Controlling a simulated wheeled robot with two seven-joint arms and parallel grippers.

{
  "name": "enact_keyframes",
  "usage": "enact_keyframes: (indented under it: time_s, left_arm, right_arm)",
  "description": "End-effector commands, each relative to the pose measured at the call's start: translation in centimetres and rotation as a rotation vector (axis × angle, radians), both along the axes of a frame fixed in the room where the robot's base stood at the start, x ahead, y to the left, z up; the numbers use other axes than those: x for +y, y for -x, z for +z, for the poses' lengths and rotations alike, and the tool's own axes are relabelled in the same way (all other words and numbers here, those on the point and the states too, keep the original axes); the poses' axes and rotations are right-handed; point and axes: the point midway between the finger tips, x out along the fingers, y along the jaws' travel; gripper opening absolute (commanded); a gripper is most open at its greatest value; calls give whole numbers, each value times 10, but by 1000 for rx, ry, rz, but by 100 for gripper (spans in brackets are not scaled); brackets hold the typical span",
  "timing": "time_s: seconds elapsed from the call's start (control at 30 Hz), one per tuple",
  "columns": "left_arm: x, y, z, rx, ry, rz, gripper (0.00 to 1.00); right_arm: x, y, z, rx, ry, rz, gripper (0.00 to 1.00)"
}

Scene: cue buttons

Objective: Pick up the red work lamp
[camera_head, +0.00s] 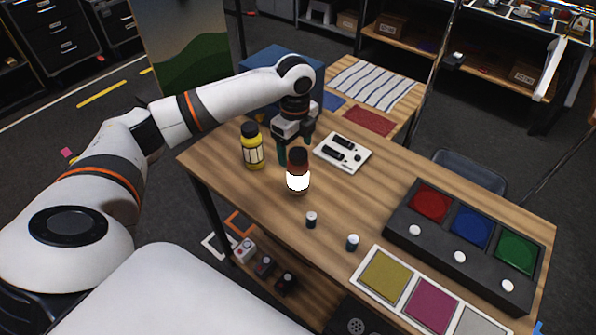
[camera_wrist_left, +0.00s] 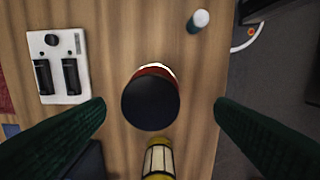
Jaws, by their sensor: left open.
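The red work lamp (camera_head: 298,164) stands upright on the wooden table, with a dark cap, a red upper body and a bright white glowing band low down. My left gripper (camera_head: 295,146) is just behind and above it, pointing down, with green fingers apart. In the left wrist view the lamp's dark round top (camera_wrist_left: 150,103) lies between the two spread fingers of the left gripper (camera_wrist_left: 160,106), nearer the left finger, with visible gaps on both sides. The gripper is empty. My right gripper does not show.
A yellow bottle (camera_head: 253,150) with a black cap stands left of the lamp, close to the gripper. A white board (camera_head: 342,152) with black parts lies behind right. Two small cylinders (camera_head: 311,219) (camera_head: 352,243) stand in front. A dark button box (camera_head: 418,243) sits at right.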

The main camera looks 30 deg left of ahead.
Motion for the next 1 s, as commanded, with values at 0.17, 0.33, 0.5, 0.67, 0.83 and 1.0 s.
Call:
enact_keyframes:
  time_s: [0.17, 0.33, 0.5, 0.67, 0.83, 1.0]
  left_arm:
    - [-1, -2, -12, 1, 0, -1, 78]
    - [-2, -7, -38, 2, -1, 1, 78]
    - [-2, -7, -55, -1, -2, -1, 78]
    - [-2, -7, -56, -2, -2, -1, 78]
    - [-2, -7, -56, -2, -1, -1, 62]
    - [-2, -7, -56, -2, -1, -1, 34]
  right_arm:
    - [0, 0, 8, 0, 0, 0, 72]
    - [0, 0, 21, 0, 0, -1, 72]
    - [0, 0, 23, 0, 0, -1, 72]
    - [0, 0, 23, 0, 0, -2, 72]
    - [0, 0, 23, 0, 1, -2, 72]
    - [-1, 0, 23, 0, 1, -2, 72]
